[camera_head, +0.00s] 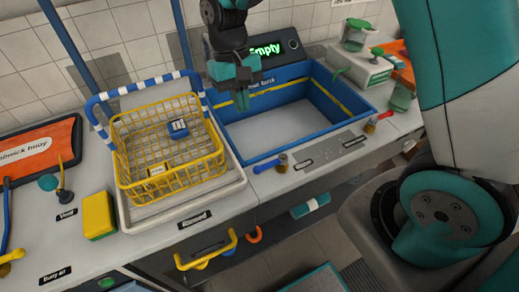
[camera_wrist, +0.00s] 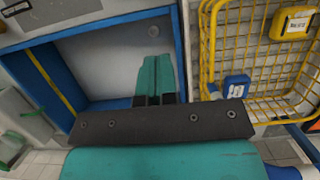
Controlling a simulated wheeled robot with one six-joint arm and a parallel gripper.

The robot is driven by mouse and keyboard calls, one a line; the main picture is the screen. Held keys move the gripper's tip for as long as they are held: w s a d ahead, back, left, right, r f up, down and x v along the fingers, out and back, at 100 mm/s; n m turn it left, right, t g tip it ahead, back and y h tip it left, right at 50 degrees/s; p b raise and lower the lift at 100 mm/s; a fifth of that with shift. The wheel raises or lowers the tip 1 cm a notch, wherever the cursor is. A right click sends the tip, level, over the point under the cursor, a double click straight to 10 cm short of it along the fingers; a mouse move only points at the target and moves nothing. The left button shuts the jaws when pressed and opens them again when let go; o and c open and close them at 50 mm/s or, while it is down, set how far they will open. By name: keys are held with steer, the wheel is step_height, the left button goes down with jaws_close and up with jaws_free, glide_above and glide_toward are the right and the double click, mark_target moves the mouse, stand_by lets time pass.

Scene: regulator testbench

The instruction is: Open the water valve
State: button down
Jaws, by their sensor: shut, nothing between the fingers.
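My gripper (camera_head: 242,100) hangs over the left part of a blue-rimmed basin (camera_head: 228,140), its teal fingers pointing down. In the wrist view its fingers (camera_wrist: 156,78) are together and empty in front of the basin's pale floor. I cannot tell for certain which fitting is the water valve. A small fitting with a blue base and brass part (camera_head: 272,164) sits at the basin's front left edge. A red and yellow fitting (camera_head: 376,121) sits at the front right. My gripper is apart from both. A display (camera_head: 268,50) behind the basin reads "Empty" in green.
A yellow wire basket (camera_head: 165,180) with a small blue item stands left of the basin, close to my gripper. A yellow sponge-like block (camera_head: 98,214) and a teal-knobbed fitting (camera_head: 55,186) lie farther left. A grey-green device (camera_head: 358,70) stands back right.

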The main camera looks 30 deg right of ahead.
mark_target(269, 165)
steer(key=x, duration=0.3)
steer(key=s+p+x, duration=0.1)
steer(key=x, duration=0.3)
steer(key=s+p+x, duration=0.1)
steer(key=x, duration=0.2)
steer(key=shift+s+r, duration=0.1)
steer(key=shift+s, duration=0.2)
steer(key=shift+s+a+f, duration=0.1)
steer(key=shift+s+f, duration=0.15)
steer(key=shift+s, duration=0.4)
steer(key=shift+d, duration=0.4)
steer(key=shift+s+a, duration=0.1)
steer(key=shift+a, duration=0.35)
steer(key=shift+s+n, duration=0.1)
steer(key=shift+n, duration=0.2)
